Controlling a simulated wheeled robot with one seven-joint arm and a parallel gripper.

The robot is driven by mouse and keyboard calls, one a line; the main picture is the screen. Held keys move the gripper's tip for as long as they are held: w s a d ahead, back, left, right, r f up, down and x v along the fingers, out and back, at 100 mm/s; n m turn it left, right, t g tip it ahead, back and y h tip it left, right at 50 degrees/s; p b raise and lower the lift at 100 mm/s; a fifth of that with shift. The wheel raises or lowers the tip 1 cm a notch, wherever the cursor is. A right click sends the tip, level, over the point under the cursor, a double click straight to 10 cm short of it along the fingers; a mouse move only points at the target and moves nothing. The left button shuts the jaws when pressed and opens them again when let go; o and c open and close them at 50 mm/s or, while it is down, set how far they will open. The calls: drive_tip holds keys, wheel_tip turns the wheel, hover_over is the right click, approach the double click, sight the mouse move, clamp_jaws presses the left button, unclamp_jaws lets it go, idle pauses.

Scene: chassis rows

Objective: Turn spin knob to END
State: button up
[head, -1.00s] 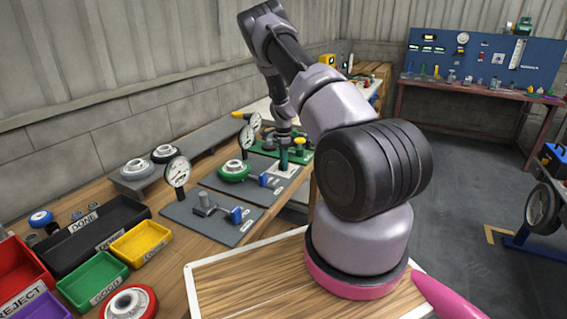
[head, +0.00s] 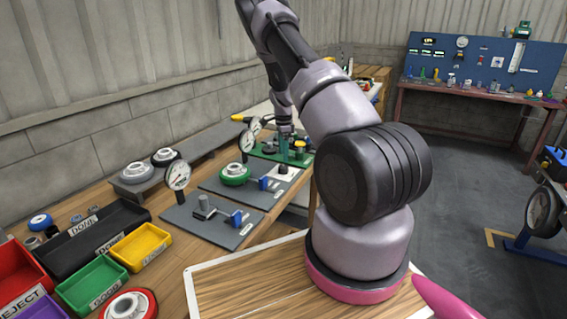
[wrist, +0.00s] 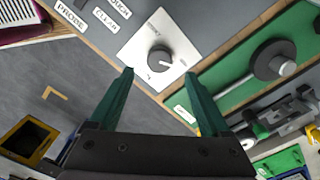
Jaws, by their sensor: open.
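The spin knob (wrist: 160,57) is a dark round knob on a white plate (wrist: 137,47) in the wrist view. A light pointer mark shows at its lower right side; the small print around it is too small to read surely. In the head view the knob (head: 282,169) and its white plate lie near the far end of the bench. My gripper (wrist: 157,82) is open and empty, its two green fingers apart with the knob beyond the gap between them, not touching it.
A grey panel (wrist: 90,40) with PROBE and CLEAR labels adjoins the plate. A green board (wrist: 235,72) with a dark round part is at the right. Dial gauges (head: 178,176), a green-rimmed wheel (head: 235,174) and bins (head: 143,246) stand nearer on the bench.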

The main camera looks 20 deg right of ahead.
sight(283, 166)
drive_tip(key=shift+r, duration=2.3)
